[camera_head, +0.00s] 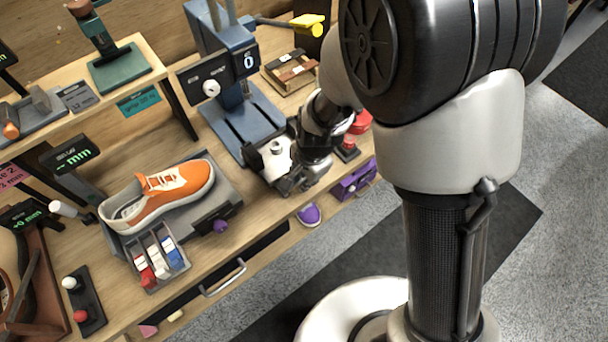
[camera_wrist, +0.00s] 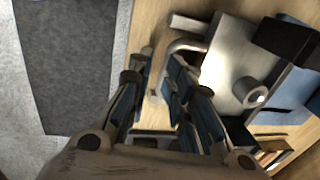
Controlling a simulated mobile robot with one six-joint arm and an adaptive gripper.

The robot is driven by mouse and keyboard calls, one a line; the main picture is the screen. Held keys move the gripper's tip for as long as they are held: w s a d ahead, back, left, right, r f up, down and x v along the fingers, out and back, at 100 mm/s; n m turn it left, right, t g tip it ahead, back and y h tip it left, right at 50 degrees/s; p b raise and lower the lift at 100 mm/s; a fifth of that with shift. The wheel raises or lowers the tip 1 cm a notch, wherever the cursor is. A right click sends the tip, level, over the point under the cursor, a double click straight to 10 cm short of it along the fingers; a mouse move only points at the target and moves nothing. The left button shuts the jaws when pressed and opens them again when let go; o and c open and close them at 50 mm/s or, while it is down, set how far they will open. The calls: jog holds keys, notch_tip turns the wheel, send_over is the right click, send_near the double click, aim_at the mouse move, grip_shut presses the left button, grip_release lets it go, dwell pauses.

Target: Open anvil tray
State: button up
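The anvil tray (camera_wrist: 232,62) is a pale metal plate with a round grey knob-like piece on it. In the head view the tray (camera_head: 270,160) sits at the foot of the blue press, partly hidden by my arm. Its curved metal handle (camera_wrist: 186,44) sticks out toward my gripper in the wrist view. My gripper (camera_wrist: 160,68) is open at the handle, with a gap between its fingertips. The right finger covers part of the handle, and I cannot tell whether it touches. In the head view my gripper (camera_head: 292,183) is low at the table's front edge.
The blue press (camera_head: 235,110) stands behind the tray. A red button (camera_head: 348,143) and a purple drawer box (camera_head: 354,180) are close on the right. An orange sneaker (camera_head: 160,192) rests on a stand to the left. Open floor (camera_head: 262,298) lies in front.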

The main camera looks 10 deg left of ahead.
jog(key=shift+o, duration=0.8)
jog(key=shift+s+f, duration=0.1)
jog(key=shift+f, duration=0.1)
notch_tip(320, 180, up, 20)
jog(key=s+d+p, duration=0.2)
jog(key=p, duration=1.5)
jog(key=shift+d, duration=0.35)
jog(key=shift+f, duration=0.1)
notch_tip(320, 180, up, 12)
jog(key=s+d, duration=0.1)
jog(key=shift+s+d, duration=0.2)
jog(key=shift+d, duration=0.1)
